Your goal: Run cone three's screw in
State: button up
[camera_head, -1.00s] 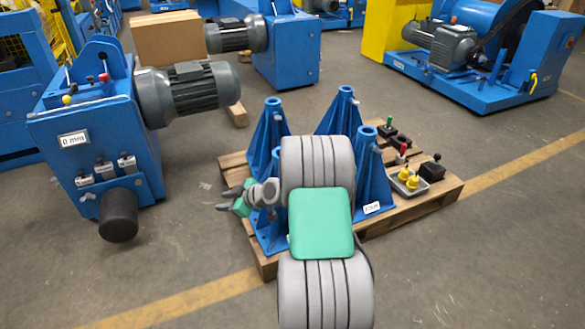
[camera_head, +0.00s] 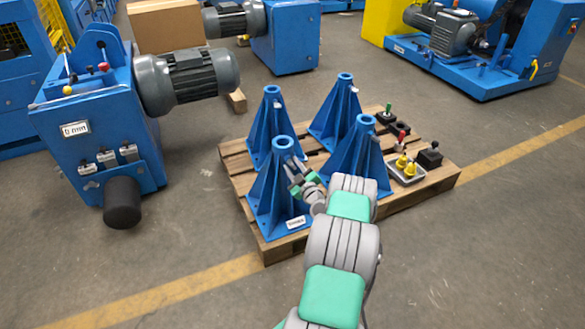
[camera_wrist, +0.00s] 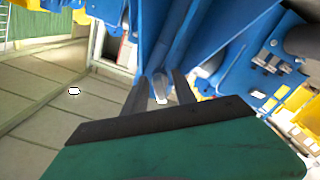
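Several blue cones stand upright on the pallet: front-left (camera_head: 281,190), back-left (camera_head: 271,125), back (camera_head: 341,112) and right (camera_head: 358,155). The front-left cone carries a white label (camera_head: 296,222), too small to read, so I cannot tell which is cone three. My gripper (camera_head: 294,176) is at the right side of the front-left cone, below its top. In the wrist view the two dark fingers of my gripper (camera_wrist: 160,84) are spread, one on each side of a pale metallic screw (camera_wrist: 160,92) in front of blue metal. Gaps show beside the screw. How deep it sits cannot be told.
The right cone stands close to my wrist. A tray (camera_head: 410,178) with yellow parts, a black lever box (camera_head: 430,157) and red and green levers sit on the right of the wooden pallet (camera_head: 238,190). A blue machine (camera_head: 95,130) with a motor is at left.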

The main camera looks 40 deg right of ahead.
jog(key=shift+c, duration=0.5)
grip_shut()
